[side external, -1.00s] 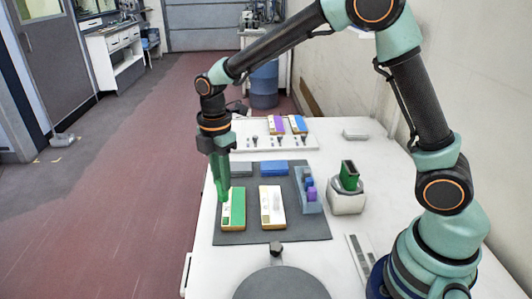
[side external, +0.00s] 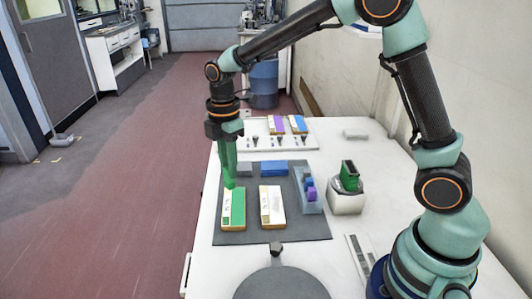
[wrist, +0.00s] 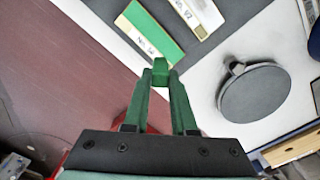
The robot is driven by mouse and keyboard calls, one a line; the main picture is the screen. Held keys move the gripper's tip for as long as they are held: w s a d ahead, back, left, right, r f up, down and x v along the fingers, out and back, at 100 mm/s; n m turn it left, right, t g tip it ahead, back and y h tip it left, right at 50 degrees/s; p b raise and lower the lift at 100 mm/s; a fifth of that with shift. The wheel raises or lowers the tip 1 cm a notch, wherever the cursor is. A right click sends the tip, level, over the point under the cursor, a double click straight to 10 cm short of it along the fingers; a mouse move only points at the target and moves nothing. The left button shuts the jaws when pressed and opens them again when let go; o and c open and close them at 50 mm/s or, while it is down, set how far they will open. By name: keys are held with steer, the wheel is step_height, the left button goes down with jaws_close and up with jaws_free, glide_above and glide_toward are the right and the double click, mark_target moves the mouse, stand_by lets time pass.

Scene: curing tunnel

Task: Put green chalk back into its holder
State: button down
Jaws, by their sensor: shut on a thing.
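My gripper (side external: 229,178) has long green fingers and is shut on a small green chalk (wrist: 160,68), which shows between the fingertips in the wrist view. It points down over the left part of the dark mat (side external: 290,232), just behind a green-and-white labelled block (side external: 238,208). That block also shows in the wrist view (wrist: 152,30), beyond the fingertips. A grey-blue holder (side external: 312,207) at the mat's right side has blue and purple pieces in it. The chalk is hard to tell from the fingers in the side view.
A cream labelled block (side external: 272,206) and a blue block (side external: 273,167) lie on the mat. A white stand with a green piece (side external: 348,200) is to the right. A round grey disc (side external: 280,285) is in front. A white rack (side external: 275,143) is behind.

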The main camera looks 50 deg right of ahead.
steer(key=s+d+f+m, duration=0.15)
steer(key=d+m, duration=0.25)
steer(key=d, duration=0.8)
steer(key=s+d+r+m, duration=0.1)
steer(key=s+d+m, duration=0.25)
steer(key=d, duration=0.95)
steer(key=shift+m, duration=0.35)
steer(key=shift+w+a+f, duration=0.1)
steer(key=shift+f, duration=1.05)
steer(key=shift+w+a+f, duration=0.1)
steer(key=shift+f, duration=1.05)
steer(key=shift+f, duration=0.3)
steer(key=shift+f, duration=0.35)
steer(key=shift+f, duration=0.5)
steer(key=c, duration=0.6)
jaws_free()
steer(key=shift+c, duration=0.2)
